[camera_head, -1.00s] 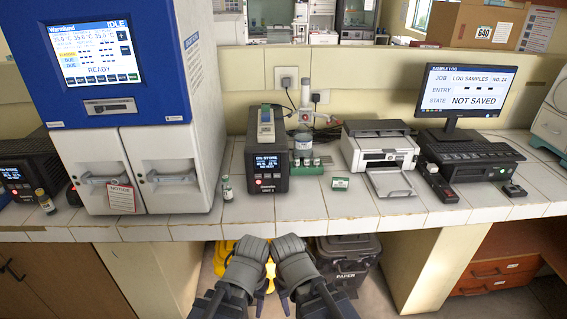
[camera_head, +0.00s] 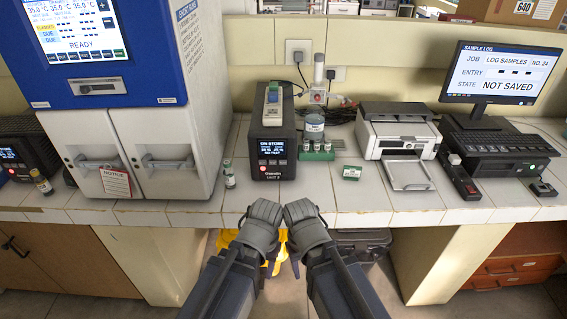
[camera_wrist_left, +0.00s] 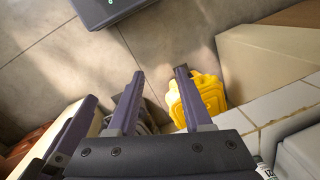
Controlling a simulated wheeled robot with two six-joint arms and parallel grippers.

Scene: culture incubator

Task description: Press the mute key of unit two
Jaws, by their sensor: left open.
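Unit two (camera_head: 272,150) is a dark upright box marked UNIT 2, standing on the white tiled bench. Its front has a small lit display and, below it, a row of small keys (camera_head: 268,162), the left one red. Which one is the mute key is too small to read. My left gripper (camera_wrist_left: 160,72) is open and empty in the left wrist view, its fingers spread above the floor. In the head view both my grippers are in front of the bench edge, below and apart from unit two. My right gripper (camera_head: 294,266) shows little of its fingers.
A blue and white incubator (camera_head: 150,135) stands left of unit two, with a vial (camera_head: 229,175) between. Bench before unit two is clear.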

